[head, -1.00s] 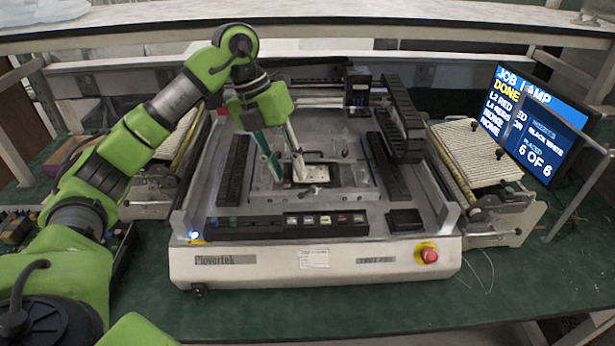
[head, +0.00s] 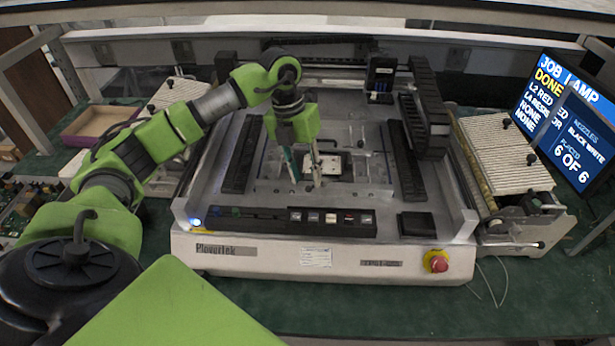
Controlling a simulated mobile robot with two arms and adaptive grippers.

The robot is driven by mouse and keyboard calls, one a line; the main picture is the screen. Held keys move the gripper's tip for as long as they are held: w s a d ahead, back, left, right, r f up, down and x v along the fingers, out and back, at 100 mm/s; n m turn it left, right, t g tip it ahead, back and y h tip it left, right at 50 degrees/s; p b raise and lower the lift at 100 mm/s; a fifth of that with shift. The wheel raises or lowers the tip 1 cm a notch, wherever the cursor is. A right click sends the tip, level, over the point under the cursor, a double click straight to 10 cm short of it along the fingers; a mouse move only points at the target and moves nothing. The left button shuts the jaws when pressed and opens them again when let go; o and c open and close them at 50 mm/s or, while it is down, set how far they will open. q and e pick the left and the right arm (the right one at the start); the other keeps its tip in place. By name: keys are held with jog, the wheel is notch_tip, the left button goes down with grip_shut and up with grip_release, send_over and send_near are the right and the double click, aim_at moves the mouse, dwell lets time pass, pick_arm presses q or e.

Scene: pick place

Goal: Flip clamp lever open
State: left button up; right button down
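The machine (head: 215,262) is a light grey bench unit with a clamp fixture in its bed. A pale square plate (head: 328,164) lies in the dark clamp frame, partly behind my gripper. A small dark upright piece (head: 361,143) at the frame's right side may be the clamp lever; its position is too small to judge. My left gripper (head: 303,184) points down over the front left of the frame. Its teal and whitish fingers are apart with nothing visible between them. I cannot tell whether a fingertip touches the fixture. My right gripper is out of view.
A black tool head (head: 381,80) and a black gantry block (head: 429,110) stand behind and right. Black rails (head: 240,160) flank the bed. A red stop button (head: 436,261) is at the front right. A monitor (head: 565,125) reads "JOB LAMP DONE" and "PLACED 6 OF 6".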

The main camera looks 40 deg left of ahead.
pick_arm(q)
jog(key=shift+s+d+f, duration=0.1)
jog(key=shift+f, duration=0.8)
jog(key=shift+d+f, duration=0.1)
jog(key=shift+f, duration=0.3)
jog(key=shift+c, duration=1.1)
grip_shut()
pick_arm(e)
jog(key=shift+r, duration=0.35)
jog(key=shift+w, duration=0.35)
